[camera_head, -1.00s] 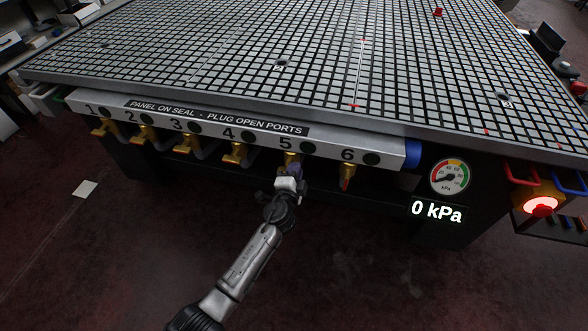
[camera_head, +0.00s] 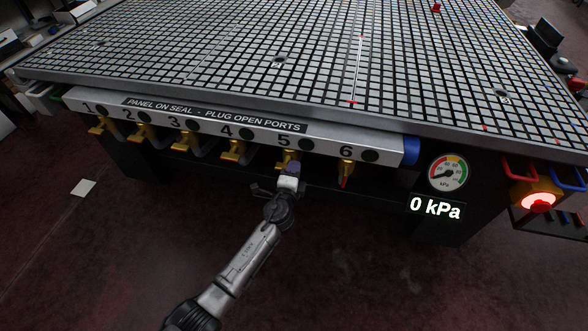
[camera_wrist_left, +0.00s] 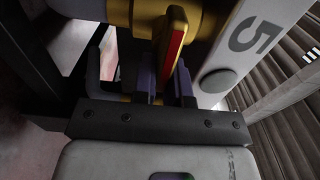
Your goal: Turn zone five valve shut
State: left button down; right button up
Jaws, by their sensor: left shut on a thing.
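The zone five valve (camera_head: 288,157) is a brass valve below the number 5 and a dark indicator on the front panel (camera_head: 395,150). My left gripper (camera_head: 293,167) reaches up to it from below. In the left wrist view, the gripper (camera_wrist_left: 166,88) has its purple-grey fingers on both sides of the yellow handle with a red stripe (camera_wrist_left: 174,42), shut on it. The fingers hide part of the handle, so its exact angle is hard to tell. My right gripper is not in view.
Similar brass valves flank it, with valve four (camera_head: 233,152) left and valve six (camera_head: 346,170) right. A gauge (camera_head: 448,173) stands above a display (camera_head: 435,208) reading 0 kPa. A red-lit button (camera_head: 540,202) is at right. The gridded table top (camera_head: 240,55) overhangs the panel.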

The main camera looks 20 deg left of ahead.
pick_arm(q)
jog(key=c, duration=1.2)
grip_release()
jog(key=shift+o, duration=0.2)
jog(key=s+d+p, duration=0.1)
jog(key=s+p, duration=0.3)
jog(key=s, duration=0.9)
jog(key=shift+s, duration=0.4)
